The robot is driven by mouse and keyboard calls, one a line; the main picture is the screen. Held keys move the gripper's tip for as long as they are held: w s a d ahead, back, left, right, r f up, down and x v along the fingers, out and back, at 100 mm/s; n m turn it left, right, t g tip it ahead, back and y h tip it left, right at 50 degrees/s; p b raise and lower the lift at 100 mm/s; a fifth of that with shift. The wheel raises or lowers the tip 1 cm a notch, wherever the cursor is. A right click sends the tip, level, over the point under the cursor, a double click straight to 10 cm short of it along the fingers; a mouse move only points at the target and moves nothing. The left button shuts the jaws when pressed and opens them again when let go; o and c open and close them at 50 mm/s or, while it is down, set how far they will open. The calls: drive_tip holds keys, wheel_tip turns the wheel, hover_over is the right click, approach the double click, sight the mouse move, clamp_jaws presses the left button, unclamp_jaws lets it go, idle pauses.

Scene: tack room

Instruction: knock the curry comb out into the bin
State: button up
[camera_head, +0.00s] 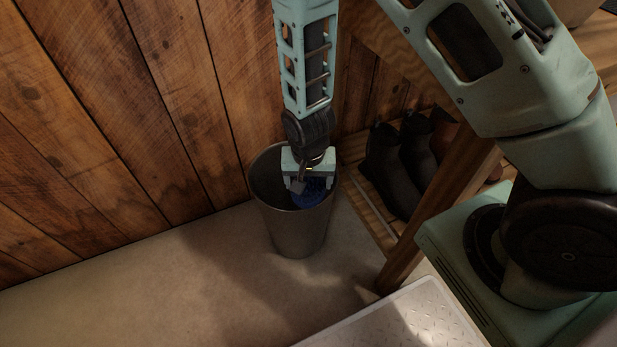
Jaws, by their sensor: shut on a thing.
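The bin (296,231) is a tall grey metal bucket standing on the floor against the plank wall. My gripper (309,186) points down at the bin's mouth, within its rim as seen from above. The curry comb (311,195) is blue and round, and shows between and below the fingers. My gripper is shut on the curry comb. Its underside and any contact with the bin's inner wall are hidden, and I cannot tell how deep it sits.
Dark boots (392,165) stand on a low slatted rack right of the bin. A wooden post (437,215) rises in front of the rack. A metal tread plate (405,325) lies at the bottom. The floor (150,290) left of the bin is clear.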

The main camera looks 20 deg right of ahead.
wheel_tip(320, 180, down, 4)
drive_tip(key=shift+f+b, duration=0.1)
drive_tip(key=shift+b, duration=0.9)
drive_tip(key=shift+c, duration=0.5)
wheel_tip(320, 180, up, 6)
drive_tip(key=p, duration=0.6)
